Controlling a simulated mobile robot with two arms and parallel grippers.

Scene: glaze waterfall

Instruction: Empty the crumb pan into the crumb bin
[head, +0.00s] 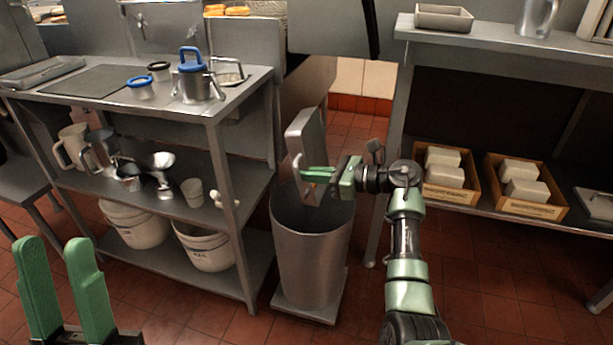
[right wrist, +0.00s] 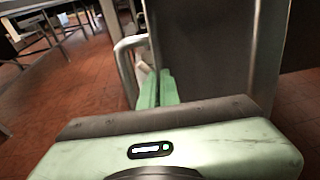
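The crumb pan (head: 305,138) is a grey metal pan, tipped steeply on edge over the mouth of the crumb bin. The crumb bin (head: 311,255) is a tall grey cylinder on a flat base on the floor. My right gripper (head: 318,174) is at the pan over the bin, its fingers closed on the pan's handle. In the right wrist view the fingers (right wrist: 156,88) meet the looped handle (right wrist: 123,62), beside the broad grey pan. Whether crumbs remain in the pan is hidden. My left gripper (head: 65,285) is open and empty at the lower left.
A steel shelf unit (head: 165,112) with jugs, cups and white buckets stands close to the bin's left. A counter (head: 500,40) is at the right, with wooden crates (head: 445,185) of pale blocks on its lower shelf. Tiled floor (head: 480,285) is clear at the lower right.

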